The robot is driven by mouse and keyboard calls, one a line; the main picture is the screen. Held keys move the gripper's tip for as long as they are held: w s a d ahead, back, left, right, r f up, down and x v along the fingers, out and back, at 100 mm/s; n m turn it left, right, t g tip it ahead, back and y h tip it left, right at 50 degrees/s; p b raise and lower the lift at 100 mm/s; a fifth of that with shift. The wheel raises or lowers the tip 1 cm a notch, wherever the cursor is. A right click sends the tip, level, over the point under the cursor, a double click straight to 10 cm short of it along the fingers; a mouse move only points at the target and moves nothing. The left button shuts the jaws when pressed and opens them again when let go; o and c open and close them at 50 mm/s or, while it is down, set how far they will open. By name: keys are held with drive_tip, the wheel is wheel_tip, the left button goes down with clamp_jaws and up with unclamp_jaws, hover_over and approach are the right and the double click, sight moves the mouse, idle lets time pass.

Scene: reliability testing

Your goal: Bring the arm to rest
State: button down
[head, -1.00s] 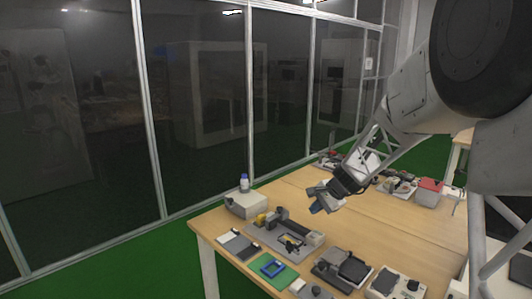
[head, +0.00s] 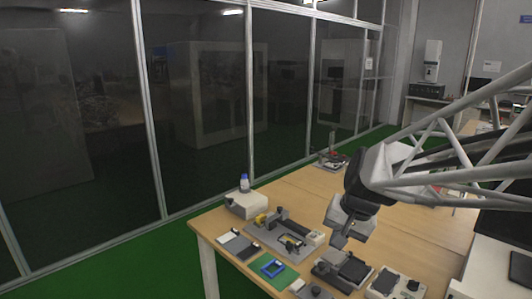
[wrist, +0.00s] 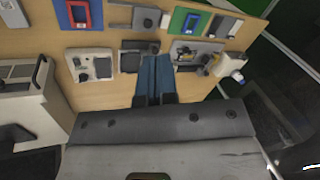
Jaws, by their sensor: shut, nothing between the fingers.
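My gripper (head: 339,240) is above the wooden table (head: 295,188) in the head view, near the front row of devices, pointing down. In the wrist view its two blue fingers (wrist: 155,78) lie together, with nothing between them. The fingertips appear just in front of a dark device (wrist: 138,57) in that view. Whether they touch anything below cannot be told, but they look raised above the table.
Near the gripper are a grey fixture (head: 284,234), a blue frame on a green mat (head: 272,268), a black device (head: 342,268) and a white box with a dark knob (head: 398,284). Glass panels line the back.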

drive_tip(key=s+d+n+h, duration=0.1)
drive_tip(key=s+n, duration=0.1)
drive_tip(key=s, duration=0.7)
drive_tip(key=s+d+f+n+h, duration=0.1)
drive_tip(key=s+h, duration=0.1)
drive_tip(key=s, duration=0.7)
drive_tip(key=shift+s+d+n, duration=0.3)
drive_tip(key=shift+n, duration=0.1)
